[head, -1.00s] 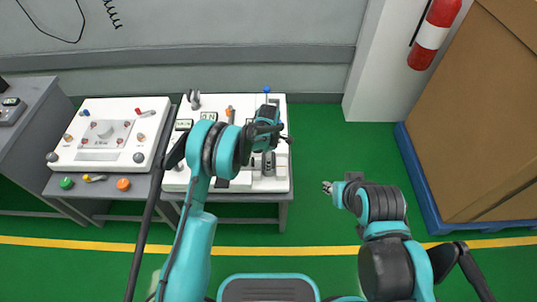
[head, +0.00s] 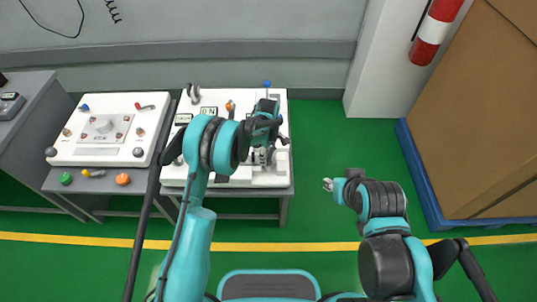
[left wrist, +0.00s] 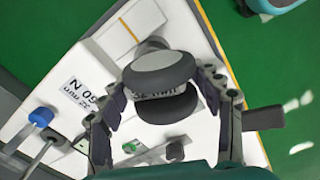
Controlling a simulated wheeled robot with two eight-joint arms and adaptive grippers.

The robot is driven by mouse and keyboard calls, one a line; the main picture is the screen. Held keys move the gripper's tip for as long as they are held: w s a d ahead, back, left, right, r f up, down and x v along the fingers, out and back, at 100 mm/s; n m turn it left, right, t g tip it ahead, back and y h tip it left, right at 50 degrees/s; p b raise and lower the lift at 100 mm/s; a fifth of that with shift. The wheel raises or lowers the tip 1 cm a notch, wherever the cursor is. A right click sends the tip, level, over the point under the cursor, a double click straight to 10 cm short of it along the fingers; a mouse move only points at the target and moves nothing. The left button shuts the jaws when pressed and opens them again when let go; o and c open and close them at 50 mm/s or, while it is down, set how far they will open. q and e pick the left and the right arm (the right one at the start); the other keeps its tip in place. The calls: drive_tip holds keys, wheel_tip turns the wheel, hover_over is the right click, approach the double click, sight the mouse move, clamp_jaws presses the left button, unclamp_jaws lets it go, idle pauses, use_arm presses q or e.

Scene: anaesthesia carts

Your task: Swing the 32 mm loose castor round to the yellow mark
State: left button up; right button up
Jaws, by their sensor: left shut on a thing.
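In the head view my left gripper (head: 268,128) is over the right part of the white board (head: 235,181), and hides most of the castor. My right gripper (head: 328,185) is over the floor, too small to judge.
Another grey castor (head: 193,92) stands at the board's far left corner. A blue-topped post (head: 267,84) stands at its far edge. A second white panel (head: 105,151) with knobs is to the left. A large brown box (head: 475,120) stands right; the green floor between is clear.

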use_arm(q)
drive_tip(key=shift+w, duration=0.1)
drive_tip(key=o, duration=1.5)
drive_tip(key=shift+d, duration=0.1)
wheel_tip(320, 180, up, 12)
drive_tip(key=shift+f, duration=0.1)
